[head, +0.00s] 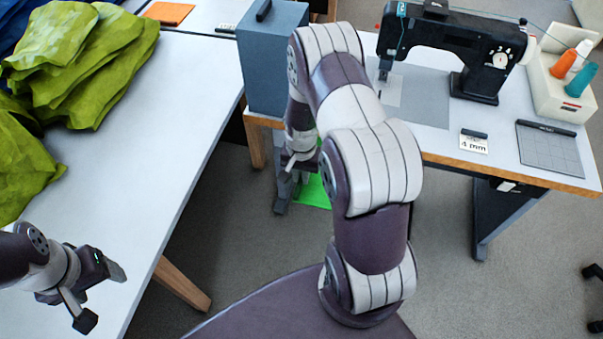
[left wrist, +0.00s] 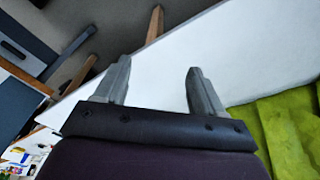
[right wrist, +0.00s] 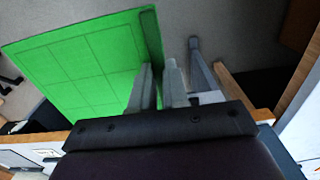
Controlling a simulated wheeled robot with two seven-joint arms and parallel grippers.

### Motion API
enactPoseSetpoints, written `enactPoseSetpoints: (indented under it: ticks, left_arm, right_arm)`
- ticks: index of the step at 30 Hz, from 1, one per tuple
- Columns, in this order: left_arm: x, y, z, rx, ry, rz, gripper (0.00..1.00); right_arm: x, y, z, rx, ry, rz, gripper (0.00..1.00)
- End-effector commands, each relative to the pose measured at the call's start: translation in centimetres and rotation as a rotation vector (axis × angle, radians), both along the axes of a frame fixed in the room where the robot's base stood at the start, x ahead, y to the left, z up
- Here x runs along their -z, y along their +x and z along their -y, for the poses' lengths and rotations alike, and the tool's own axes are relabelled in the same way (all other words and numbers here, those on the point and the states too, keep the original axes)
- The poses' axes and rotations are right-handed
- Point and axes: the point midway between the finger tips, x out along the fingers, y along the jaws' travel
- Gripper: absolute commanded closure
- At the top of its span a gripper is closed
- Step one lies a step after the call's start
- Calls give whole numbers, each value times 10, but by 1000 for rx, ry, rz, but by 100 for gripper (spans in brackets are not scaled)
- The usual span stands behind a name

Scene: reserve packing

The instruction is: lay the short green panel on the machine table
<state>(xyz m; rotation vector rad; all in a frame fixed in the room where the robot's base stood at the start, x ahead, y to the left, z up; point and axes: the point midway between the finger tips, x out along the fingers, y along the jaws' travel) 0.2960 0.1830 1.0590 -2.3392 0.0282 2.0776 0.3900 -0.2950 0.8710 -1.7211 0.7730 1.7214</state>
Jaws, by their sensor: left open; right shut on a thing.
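The short green panel (right wrist: 90,65) is bright green with a grid of lines and a dark strip along one edge. In the right wrist view my right gripper (right wrist: 158,72) is shut on it at that strip. In the head view only a bit of the panel (head: 315,192) shows, over the floor in front of the machine table (head: 450,160); my right arm hides the rest. The machine table has a white top with a wooden edge. My left gripper (head: 104,299) is open and empty over the left table; it also shows in the left wrist view (left wrist: 158,80).
A black sewing machine (head: 450,45), a thread holder (head: 560,85), a 4 mm card (head: 474,142) and a grey gridded panel (head: 550,150) are on the machine table. A blue-grey box (head: 270,60) stands at its left end. Green cloth (head: 85,60) covers part of the left table (head: 185,90).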

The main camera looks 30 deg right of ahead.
Motion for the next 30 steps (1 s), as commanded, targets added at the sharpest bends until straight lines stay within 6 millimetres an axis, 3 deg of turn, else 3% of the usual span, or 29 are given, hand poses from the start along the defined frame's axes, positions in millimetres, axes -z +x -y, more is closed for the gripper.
enactPoseSetpoints:
  ticks: [6,18,20,25,26,28,30]
  left_arm:
    - [-19,0,0,0,0,0,31]
    - [-19,0,0,0,0,0,31]
    - [-19,0,0,0,0,0,31]
    - [-19,0,0,0,0,0,31]
    - [-19,0,0,0,0,0,34]
    - [-19,0,0,0,0,0,57]
    - [-19,0,0,0,0,0,57]
  right_arm:
    - [-21,0,0,0,0,0,100]
    - [-24,4,-5,-39,-1,1,100]
    - [-28,11,-13,-109,-2,3,100]
    - [-48,36,-55,-452,-2,4,100]
    - [-52,40,-63,-516,-1,3,100]
    - [-60,48,-83,-659,-1,2,100]
    - [-66,52,-97,-766,-1,1,100]
